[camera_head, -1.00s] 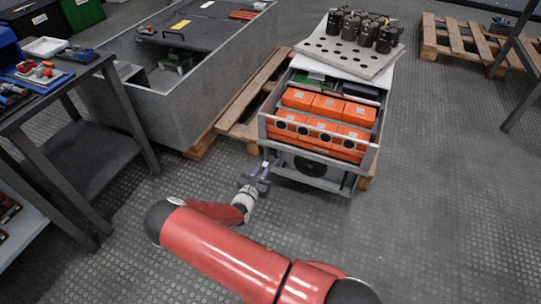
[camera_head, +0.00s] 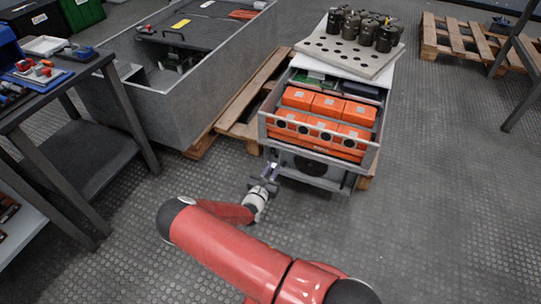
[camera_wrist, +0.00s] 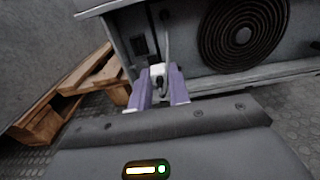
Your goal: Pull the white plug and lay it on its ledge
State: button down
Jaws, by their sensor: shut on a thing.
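The white plug (camera_wrist: 158,70) sits between the two purple fingers of my gripper (camera_wrist: 160,82) in the wrist view, with a dark part at its near end. A grey cable (camera_wrist: 165,35) runs from it up the cabinet front. My gripper is shut on the plug. A dark socket-like panel (camera_wrist: 140,46) is on the cabinet face, just above and left of the plug. A ledge-like lower edge (camera_wrist: 225,82) runs along the cabinet bottom to the right. In the head view my gripper (camera_head: 265,183) is just in front of the cabinet's lower left corner; the plug is too small to make out there.
The cabinet (camera_head: 308,168) holds orange capacitors (camera_head: 325,105) and has a round fan grille (camera_wrist: 243,35) right of the cable. A wooden pallet (camera_wrist: 90,75) lies left of my gripper. A large grey bin (camera_head: 190,105) stands further left. The floor in front is clear.

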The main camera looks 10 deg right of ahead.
aim_at(286, 160)
jog(key=shift+w+d+f, duration=0.1)
jog(key=shift+d+f, duration=0.45)
jog(key=shift+d, duration=0.25)
jog(key=shift+d+f, duration=0.5)
jog(key=shift+d, duration=0.3)
jog(key=shift+b+x, duration=0.3)
jog(key=shift+x, duration=0.5)
jog(key=shift+w+d, duration=0.4)
jog(key=shift+w, duration=0.1)
jog(key=c, duration=1.2)
grip_release()
jog(key=shift+c, duration=0.2)
